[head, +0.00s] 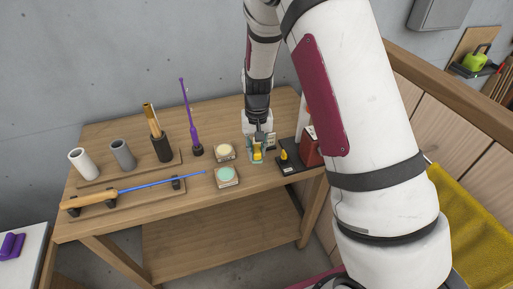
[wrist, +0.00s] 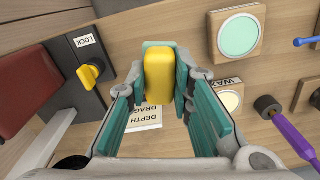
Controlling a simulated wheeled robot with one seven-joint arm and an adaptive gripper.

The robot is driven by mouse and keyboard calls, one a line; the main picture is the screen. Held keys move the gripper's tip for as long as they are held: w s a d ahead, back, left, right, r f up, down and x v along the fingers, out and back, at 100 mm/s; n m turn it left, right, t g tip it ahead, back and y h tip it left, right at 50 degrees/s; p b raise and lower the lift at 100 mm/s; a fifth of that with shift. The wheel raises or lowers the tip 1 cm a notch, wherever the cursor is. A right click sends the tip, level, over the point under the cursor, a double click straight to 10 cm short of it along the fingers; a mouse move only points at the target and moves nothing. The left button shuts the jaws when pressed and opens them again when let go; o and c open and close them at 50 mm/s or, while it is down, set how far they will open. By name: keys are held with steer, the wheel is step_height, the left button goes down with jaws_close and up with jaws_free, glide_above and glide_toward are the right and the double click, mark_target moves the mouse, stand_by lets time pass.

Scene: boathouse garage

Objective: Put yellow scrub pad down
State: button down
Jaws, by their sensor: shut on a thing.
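My gripper (wrist: 160,76) is shut on the yellow scrub pad (wrist: 159,78), which sits between its teal finger pads in the wrist view. In the head view my gripper (head: 257,150) is over the right part of the wooden workbench (head: 150,205), and the yellow pad (head: 257,156) shows small at its tip. A white card (wrist: 146,118) with printed words, partly hidden by the gripper, lies on the bench below it. I cannot tell whether the pad touches the bench.
Beside the gripper are a black panel with a yellow lock knob (wrist: 90,74), a dark red block (wrist: 24,88), a mint round disc (wrist: 238,35) and a cream disc (wrist: 229,100). The bench's front strip is clear.

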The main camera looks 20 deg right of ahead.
steer(key=shift+f+b, duration=0.6)
steer(key=shift+f, duration=1.85)
steer(key=shift+f, duration=0.1)
steer(key=shift+f, duration=0.65)
steer(key=shift+f, duration=0.25)
steer(key=c, duration=1.3)
jaws_free()
steer(key=shift+c, duration=0.2)
steer(key=shift+r, duration=0.1)
step_height(320, 180, up, 12)
steer(key=shift+f, duration=0.1)
steer(key=shift+c, duration=0.5)
